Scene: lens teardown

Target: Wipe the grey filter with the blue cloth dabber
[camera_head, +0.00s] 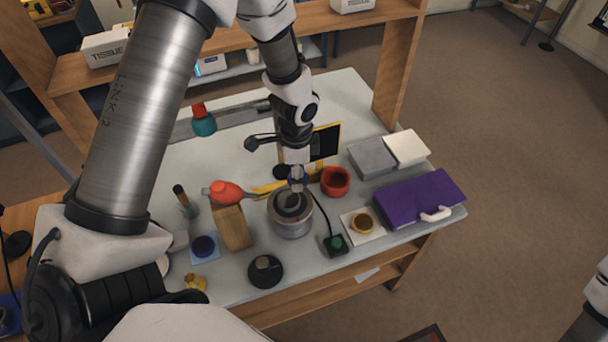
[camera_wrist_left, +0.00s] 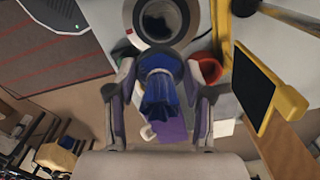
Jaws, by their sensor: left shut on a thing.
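My left gripper (camera_head: 297,174) is over the silver cylindrical pot (camera_head: 291,228) in the middle of the table. In the left wrist view the gripper (camera_wrist_left: 160,82) is shut on the blue cloth dabber (camera_wrist_left: 158,98), its cloth hanging in folds between the fingers. The same pot (camera_wrist_left: 128,20) shows at the top of that view, with a dark round inside. I cannot tell for certain which piece is the grey filter; the dark disc in the pot (camera_head: 290,205) is partly hidden by the gripper. Whether the dabber touches it is unclear. My right gripper is not in view.
A red bowl (camera_head: 335,181) and a green button box (camera_head: 336,243) stand close to the pot.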

